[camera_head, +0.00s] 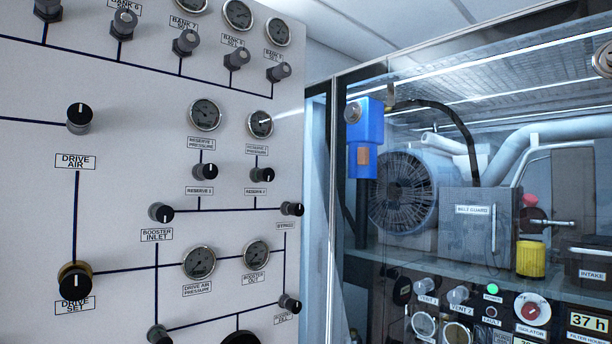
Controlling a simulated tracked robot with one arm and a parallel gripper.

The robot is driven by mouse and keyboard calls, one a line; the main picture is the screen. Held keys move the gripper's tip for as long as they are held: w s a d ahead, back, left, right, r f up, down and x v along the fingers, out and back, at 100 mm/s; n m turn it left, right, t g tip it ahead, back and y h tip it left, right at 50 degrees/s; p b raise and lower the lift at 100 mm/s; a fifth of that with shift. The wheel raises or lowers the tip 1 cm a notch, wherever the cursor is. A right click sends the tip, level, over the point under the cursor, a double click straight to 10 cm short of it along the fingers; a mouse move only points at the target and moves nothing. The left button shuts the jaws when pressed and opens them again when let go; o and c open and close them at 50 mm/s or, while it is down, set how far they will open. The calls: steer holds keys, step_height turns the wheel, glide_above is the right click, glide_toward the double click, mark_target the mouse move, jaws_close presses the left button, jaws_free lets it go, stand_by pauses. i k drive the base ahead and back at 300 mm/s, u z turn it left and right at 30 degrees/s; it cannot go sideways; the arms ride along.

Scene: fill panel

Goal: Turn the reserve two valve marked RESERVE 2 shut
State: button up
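The RESERVE 2 valve is a small black knob (262,174) on the white panel (120,215), right of the picture's centre-left. Its label (259,191) sits just below it, small and hard to read. The reserve two pressure gauge (260,124) is above it on the same dark line. The knob's white mark is too small to tell its exact angle. The similar RESERVE 1 knob (206,171) is close on its left, with its own label (199,190). My gripper is not in view, and nothing covers the RESERVE 2 knob.
The BOOSTER INLET knob (161,212) and BYPASS knob (292,209) lie below. Bank valves (186,43) and gauges run along the top. The panel's right edge is near the RESERVE 2 knob. Beyond it stands a glazed compressor cabinet (335,200). No loose object stands before the panel.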

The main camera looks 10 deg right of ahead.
mark_target(266, 174)
steer(key=z, duration=0.4)
steer(key=k, duration=1.1)
steer(key=z, duration=0.7)
steer(key=i, duration=1.95)
steer(key=u, duration=0.85)
steer(key=i, duration=0.2)
steer(key=u, duration=0.25)
